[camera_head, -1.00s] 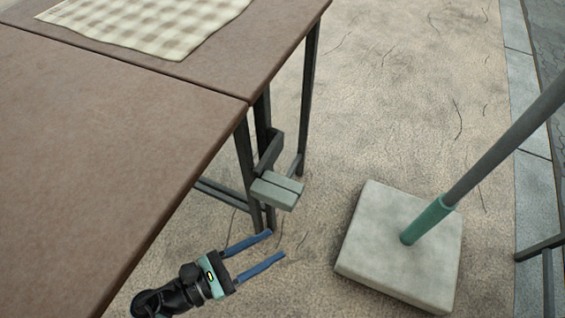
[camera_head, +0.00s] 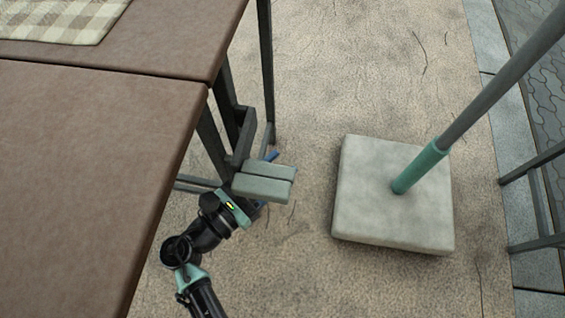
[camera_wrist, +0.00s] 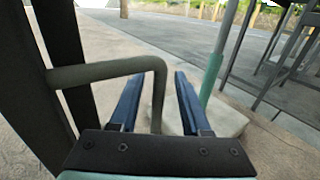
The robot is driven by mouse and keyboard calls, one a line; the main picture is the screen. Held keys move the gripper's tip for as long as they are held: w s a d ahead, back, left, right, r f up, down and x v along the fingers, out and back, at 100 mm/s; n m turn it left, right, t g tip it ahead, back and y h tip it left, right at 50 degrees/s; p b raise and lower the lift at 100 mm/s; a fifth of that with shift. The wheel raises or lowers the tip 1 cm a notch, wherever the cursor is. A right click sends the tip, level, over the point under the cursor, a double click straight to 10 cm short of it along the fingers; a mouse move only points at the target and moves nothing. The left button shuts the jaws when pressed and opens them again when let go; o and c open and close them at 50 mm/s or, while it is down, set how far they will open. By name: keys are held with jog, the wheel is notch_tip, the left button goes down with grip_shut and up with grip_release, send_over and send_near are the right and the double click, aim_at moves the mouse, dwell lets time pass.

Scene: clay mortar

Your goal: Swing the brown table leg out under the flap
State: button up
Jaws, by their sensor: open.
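The table leg (camera_head: 213,140) is a dark, slim frame under the brown table; it looks grey-black rather than brown. In the wrist view dark uprights (camera_wrist: 75,80) stand at the left, and an olive-grey bent rod (camera_wrist: 105,71) runs rightward from them, then turns down. My gripper (camera_wrist: 156,76) is open, its blue fingers on either side of the rod's downward part; contact cannot be told. In the head view the grey-green blocks (camera_head: 264,186) by the leg hide most of the fingers. Two brown table panels (camera_head: 75,160) meet at a seam; which is the flap is unclear.
A pale square base (camera_head: 375,215) with a green-sleeved pole (camera_head: 420,168) stands to the right. A checked cloth (camera_head: 55,18) lies on the far panel. Dark furniture legs (camera_head: 535,200) stand at the right edge.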

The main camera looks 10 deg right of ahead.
jog(key=shift+x, duration=1)
jog(key=shift+w, duration=0.1)
grip_shut()
dwell(0.7)
